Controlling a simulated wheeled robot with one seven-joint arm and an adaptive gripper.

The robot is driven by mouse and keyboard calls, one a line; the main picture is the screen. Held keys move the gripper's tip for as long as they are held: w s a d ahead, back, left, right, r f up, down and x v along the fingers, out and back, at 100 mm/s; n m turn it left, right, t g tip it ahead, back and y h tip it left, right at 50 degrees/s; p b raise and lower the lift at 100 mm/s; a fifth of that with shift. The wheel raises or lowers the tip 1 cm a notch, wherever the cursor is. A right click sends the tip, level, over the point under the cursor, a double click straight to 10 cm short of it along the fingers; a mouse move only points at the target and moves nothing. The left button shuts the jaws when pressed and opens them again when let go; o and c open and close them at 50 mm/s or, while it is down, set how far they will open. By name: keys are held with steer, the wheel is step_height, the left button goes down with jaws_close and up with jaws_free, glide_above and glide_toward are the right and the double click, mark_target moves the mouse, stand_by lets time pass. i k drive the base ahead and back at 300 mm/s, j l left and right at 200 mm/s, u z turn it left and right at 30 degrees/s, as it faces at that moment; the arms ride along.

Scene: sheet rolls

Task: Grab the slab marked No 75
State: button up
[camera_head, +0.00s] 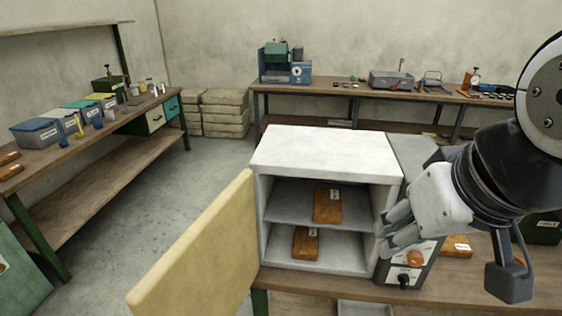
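An orange-brown slab (327,206) with a white label lies on the upper shelf inside an open white oven-like cabinet (325,152). A second similar slab (305,243) with a label lies on the cabinet floor below. A third labelled slab (456,246) lies on the bench, right of the cabinet and partly hidden by my arm. The label numbers are too small to read, so I cannot tell which is No 75. My gripper (388,231) is in front of the cabinet's right side, its pale fingers apart and pointing left, with nothing seen between them.
The cabinet's cream door (200,252) stands wide open to the left. A control panel with knobs (408,262) is on the cabinet's right. The cabinet stands on a wooden bench (458,284). A left workbench (85,135) and a back workbench (350,88) carry bins and tools.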

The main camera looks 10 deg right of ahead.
mark_target(306, 241)
steer(key=j+u, duration=0.15)
steer(key=j, duration=0.3)
steer(key=i+j+u, duration=0.15)
steer(key=j, duration=0.25)
steer(key=i+j+u, duration=0.15)
steer(key=j, duration=0.3)
steer(key=k, duration=0.05)
